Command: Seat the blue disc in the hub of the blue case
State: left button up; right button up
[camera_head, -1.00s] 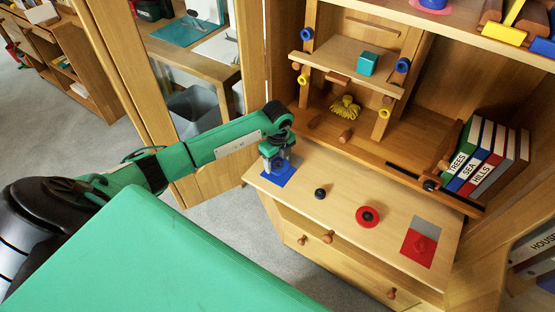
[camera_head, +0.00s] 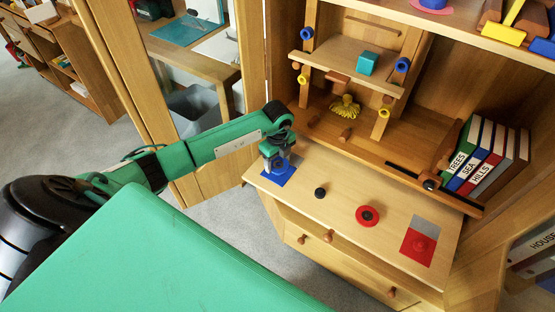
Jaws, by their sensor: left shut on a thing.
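The blue case (camera_head: 284,180) lies open and flat at the left end of the light wooden counter. Its blue part shows in front, with a grey part behind. My left gripper (camera_head: 275,164) points down over the blue part, fingers close to it. It is shut on a small blue thing, seemingly the blue disc, which is mostly hidden by the fingers. I cannot tell whether the disc touches the hub, which is hidden under the gripper. My right gripper is not in view.
On the counter (camera_head: 385,199) are a small black knob-like piece (camera_head: 320,193), a red disc (camera_head: 367,216) with a dark centre, and a red case (camera_head: 416,249). Books (camera_head: 482,160) and shelves with a teal cube (camera_head: 367,64) stand behind.

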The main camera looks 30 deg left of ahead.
pick_arm(q)
jog(key=shift+f+b, duration=0.3)
jog(key=shift+f, duration=0.4)
jog(key=shift+p, duration=0.4)
dwell(0.8)
jog(key=shift+f, duration=0.2)
jog(key=o, duration=1)
jog(key=shift+o, duration=0.2)
